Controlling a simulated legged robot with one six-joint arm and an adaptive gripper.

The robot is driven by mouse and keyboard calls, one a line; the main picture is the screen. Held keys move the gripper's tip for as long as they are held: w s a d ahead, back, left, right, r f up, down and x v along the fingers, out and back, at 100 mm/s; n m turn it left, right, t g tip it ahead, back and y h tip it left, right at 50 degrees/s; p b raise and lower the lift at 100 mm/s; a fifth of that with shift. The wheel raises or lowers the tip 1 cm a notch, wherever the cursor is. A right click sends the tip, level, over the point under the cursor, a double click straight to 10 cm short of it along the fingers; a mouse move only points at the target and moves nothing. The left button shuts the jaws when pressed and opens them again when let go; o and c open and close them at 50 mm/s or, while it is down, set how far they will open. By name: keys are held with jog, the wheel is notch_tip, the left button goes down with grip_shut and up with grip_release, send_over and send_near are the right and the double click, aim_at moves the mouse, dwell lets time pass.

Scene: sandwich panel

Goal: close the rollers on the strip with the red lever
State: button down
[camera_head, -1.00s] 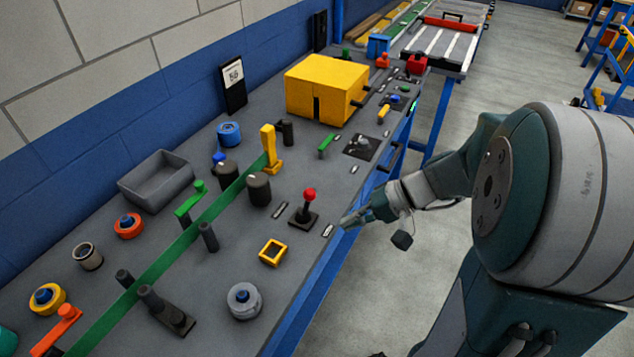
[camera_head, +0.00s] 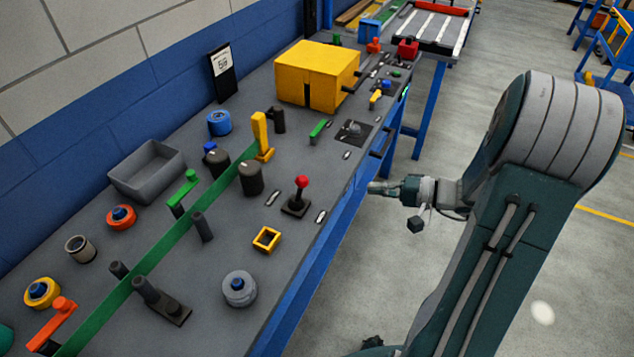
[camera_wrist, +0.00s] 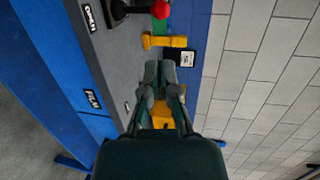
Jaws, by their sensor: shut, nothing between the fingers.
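The red-knobbed lever (camera_head: 302,183) stands upright on a small black base near the bench's front edge. The green strip (camera_head: 165,238) runs diagonally across the bench between dark rollers, one larger roller (camera_head: 251,178) on its near side and another (camera_head: 216,162) on its far side. Whether these two touch the strip is hard to tell. My gripper (camera_head: 371,187) is shut and empty, to the right of the lever, off the bench's front edge and apart from it. In the wrist view my gripper (camera_wrist: 160,72) has its fingers together, with the red knob (camera_wrist: 161,9) at the top edge.
A yellow box (camera_head: 318,75) stands on the bench farther back. A yellow upright handle (camera_head: 262,135), a yellow square frame (camera_head: 267,239) and a grey tray (camera_head: 147,170) are nearby. Open floor lies right of the bench.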

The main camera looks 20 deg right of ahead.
aim_at(302, 176)
jog(key=x, duration=1.4)
jog(key=shift+a, duration=0.1)
jog(key=shift+w+a+r+g+h, duration=0.5)
jog(key=shift+w+a+g+h, duration=0.2)
jog(key=shift+g+h, duration=0.1)
jog(key=shift+w+a+r+g+h, duration=0.1)
jog(key=shift+w+a+g+h, duration=0.45)
jog(key=shift+a+g+h, duration=0.1)
jog(key=shift+d, duration=0.1)
jog(key=shift+s+d+f, duration=0.4)
jog(key=shift+s+d, duration=0.1)
